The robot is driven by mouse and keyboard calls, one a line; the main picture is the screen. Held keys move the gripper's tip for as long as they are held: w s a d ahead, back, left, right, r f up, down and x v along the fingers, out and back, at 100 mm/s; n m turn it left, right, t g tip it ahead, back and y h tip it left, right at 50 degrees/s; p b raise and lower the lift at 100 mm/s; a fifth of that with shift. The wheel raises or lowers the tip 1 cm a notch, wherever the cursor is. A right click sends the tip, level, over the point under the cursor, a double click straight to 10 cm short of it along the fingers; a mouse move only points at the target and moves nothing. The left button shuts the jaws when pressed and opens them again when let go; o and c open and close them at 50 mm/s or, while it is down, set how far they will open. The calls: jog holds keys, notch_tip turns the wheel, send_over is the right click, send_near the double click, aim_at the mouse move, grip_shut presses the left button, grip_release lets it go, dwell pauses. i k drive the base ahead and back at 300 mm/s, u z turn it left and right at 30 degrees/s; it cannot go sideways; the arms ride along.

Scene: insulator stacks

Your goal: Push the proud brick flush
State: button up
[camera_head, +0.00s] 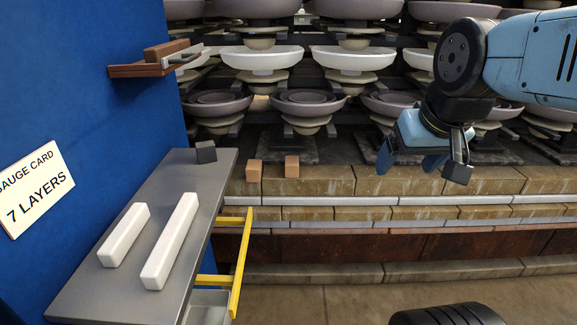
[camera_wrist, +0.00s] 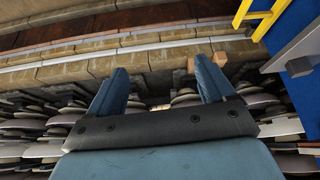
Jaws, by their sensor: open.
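Two small orange-brown bricks, a left one (camera_head: 254,171) and a right one (camera_head: 291,166), stand up at the back edge of the tan block course (camera_head: 400,181) in the head view. I cannot tell for sure which brick is the proud one. In the wrist view an orange-brown brick (camera_wrist: 217,59) shows by the right finger, partly hidden by it. My gripper (camera_head: 410,163) is to the right of both bricks in the head view, over the block course, with its blue fingers apart and nothing between them. The wrist view also shows the spread fingers of my gripper (camera_wrist: 160,76).
A grey bench (camera_head: 90,285) at left carries two white bars (camera_head: 170,240) and a dark block (camera_head: 206,152). A yellow rail (camera_head: 240,265) sticks out from its side. Stacked grey and white insulators (camera_head: 265,60) stand behind. A blue wall (camera_head: 80,90) bears a gauge card (camera_head: 33,188).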

aim_at(254, 167)
jog(key=z, duration=0.9)
jog(key=k, duration=1.45)
jog(key=u, duration=0.8)
jog(key=i, duration=1.7)
jog(key=z, duration=0.05)
